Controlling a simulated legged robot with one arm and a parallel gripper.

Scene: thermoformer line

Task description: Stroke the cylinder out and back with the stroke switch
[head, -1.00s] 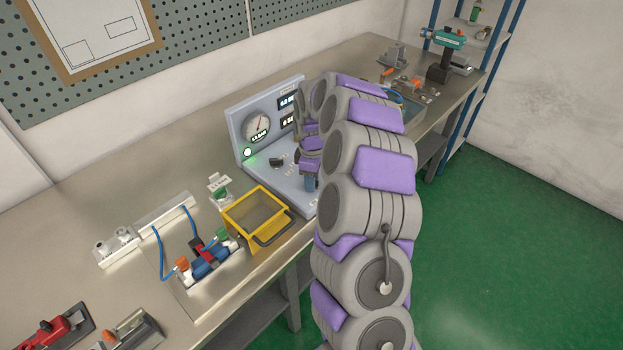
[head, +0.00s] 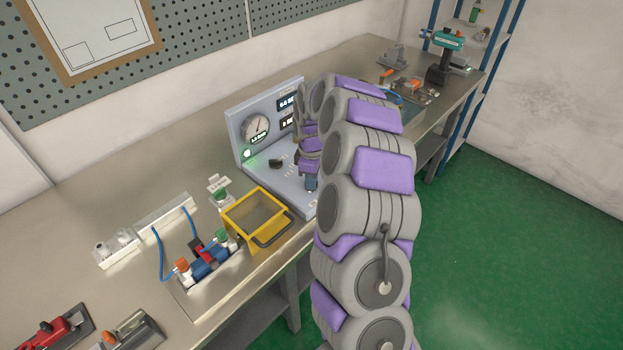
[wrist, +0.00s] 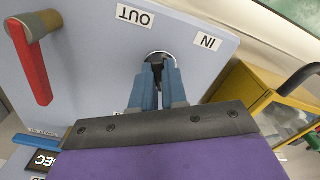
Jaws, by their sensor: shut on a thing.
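The stroke switch is a black lever in a round bright collar (wrist: 163,56) on a pale blue-grey panel, between an OUT label (wrist: 135,15) and an IN label (wrist: 207,42), in the wrist view. My gripper (wrist: 158,72) has its two blue fingers shut on the black lever. In the head view my gripper (head: 311,183) is at the panel base, and my arm hides the switch and part of the panel. I cannot make out which thing is the cylinder.
The blue-grey panel (head: 236,139) carries a round gauge (head: 256,128), digital displays and a green lamp. A red-handled lever (wrist: 32,65) stands beside the switch. A blue fitting with tubes (head: 210,262) lies on the bench.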

